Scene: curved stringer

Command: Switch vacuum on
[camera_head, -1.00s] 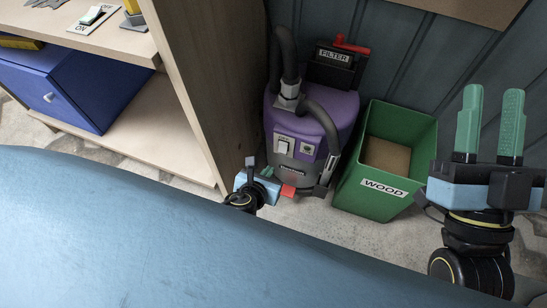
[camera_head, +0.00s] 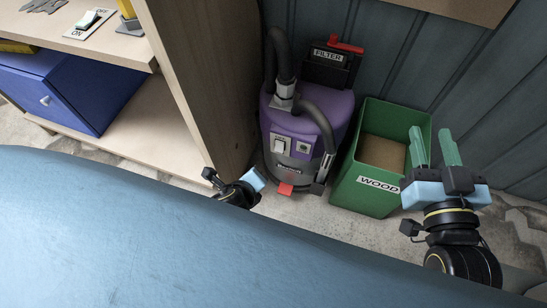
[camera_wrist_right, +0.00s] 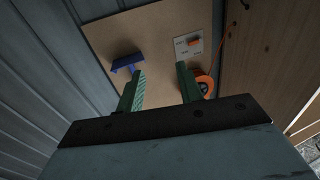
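The purple and grey vacuum (camera_head: 318,113) stands on the floor beside the wooden shelf's side panel. A white switch plate (camera_head: 280,143) is on its front; the rocker's position is too small to tell. A red part (camera_head: 285,188) is at its foot. My left gripper (camera_head: 255,180) is low, left of the vacuum's foot; its fingers cannot be made out. My right gripper (camera_head: 434,140) is open and empty, fingers up, in front of the green bin's right side. The right wrist view shows its two green fingers (camera_wrist_right: 160,73) apart with nothing between them.
A green bin (camera_head: 352,197) labelled WOOD stands right of the vacuum. A black FILTER box (camera_head: 325,72) is behind it. The shelf (camera_head: 140,140) holds an ON/OFF switch (camera_head: 88,22) and a blue box (camera_head: 60,95). The wrist view shows a board (camera_wrist_right: 150,30) with an orange-button panel (camera_wrist_right: 190,44).

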